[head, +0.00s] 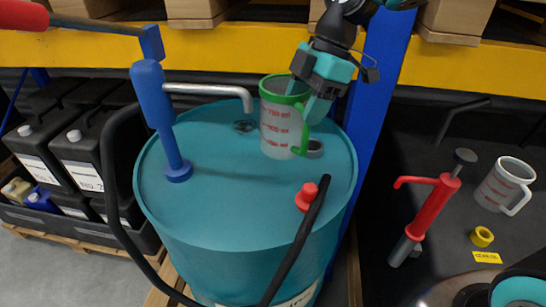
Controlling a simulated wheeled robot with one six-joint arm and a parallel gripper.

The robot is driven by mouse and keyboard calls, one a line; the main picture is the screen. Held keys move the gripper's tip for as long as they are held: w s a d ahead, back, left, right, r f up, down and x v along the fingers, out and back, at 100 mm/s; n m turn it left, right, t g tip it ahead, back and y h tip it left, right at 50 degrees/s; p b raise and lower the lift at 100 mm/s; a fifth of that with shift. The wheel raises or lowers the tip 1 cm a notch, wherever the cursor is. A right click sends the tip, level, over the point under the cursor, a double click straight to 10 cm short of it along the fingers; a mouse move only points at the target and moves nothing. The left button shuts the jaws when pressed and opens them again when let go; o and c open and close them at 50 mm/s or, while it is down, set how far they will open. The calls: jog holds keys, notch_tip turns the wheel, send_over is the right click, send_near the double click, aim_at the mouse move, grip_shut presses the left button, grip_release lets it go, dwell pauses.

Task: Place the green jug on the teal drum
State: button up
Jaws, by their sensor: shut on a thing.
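The green jug (279,130) is a clear measuring jug with a green rim, a green handle and red marks. It is upright over the top of the teal drum (220,213), towards its back right. I cannot tell whether its base touches the drum top. My gripper (304,98) comes down from the upper right and is shut on the jug at its right side, by the handle. Part of the jug's right side is hidden behind my gripper.
A blue hand pump (160,115) with a grey spout and black hose stands on the drum. A red cap (307,196) is at its front right. A red pump (432,205), a white jug (503,184) and yellow tape (481,237) are to the right. Black canisters (85,150) stand left.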

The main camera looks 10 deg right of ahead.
notch_tip(320, 180, down, 6)
jog(key=shift+p, duration=0.45)
jog(key=s+a+f+p, duration=0.2)
jog(key=a+p, duration=0.2)
jog(key=a, duration=0.3)
jog(key=shift+a, duration=0.25)
jog(key=o, duration=1.3)
jog(key=shift+o, duration=0.2)
